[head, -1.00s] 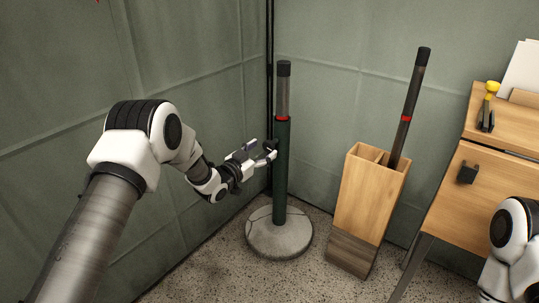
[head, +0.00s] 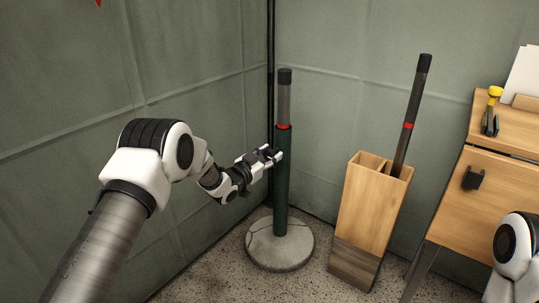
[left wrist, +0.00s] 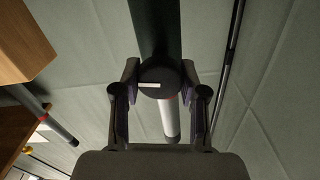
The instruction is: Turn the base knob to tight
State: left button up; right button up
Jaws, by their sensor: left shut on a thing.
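The base is a dark green upright tube (head: 281,200) on a round grey stone foot (head: 280,248), with a grey pole (head: 284,103) and a red ring at its top. In the left wrist view the base knob (left wrist: 165,72) is a dark round disc on the tube (left wrist: 155,28). It bears a short white mark, lying nearly level on its left half. My left gripper (head: 276,155) is at the upper tube, shut on the knob, with one finger on each side of it in the left wrist view (left wrist: 160,84). The knob is hidden in the head view. My right gripper is out of view.
A wooden bin (head: 365,210) stands right of the base with a dark pole (head: 408,125) leaning in it. A wooden cabinet (head: 480,190) is at far right. Green fabric walls meet in a corner behind the base, with a thin black post there.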

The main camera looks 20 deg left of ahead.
pick_arm(q)
jog(key=m+p, duration=0.2)
jog(key=m, duration=0.2)
jog(key=shift+r+p, duration=0.1)
jog(key=shift+p, duration=0.25)
jog(key=m+p, duration=0.2)
jog(key=m, duration=0.4)
jog(key=shift+d+m+p, duration=0.15)
jog(key=shift+m+p, duration=0.15)
jog(key=m, duration=0.2)
jog(key=m+p, duration=0.1)
jog(key=m, duration=0.1)
jog(key=m+p, duration=0.1)
jog(key=m, duration=0.1)
jog(key=shift+f, duration=0.3)
jog(key=m+p, duration=0.1)
jog(key=m, duration=0.4)
jog(key=shift+f, duration=0.1)
jog(key=shift+m, duration=0.4)
jog(key=o, duration=1.1)
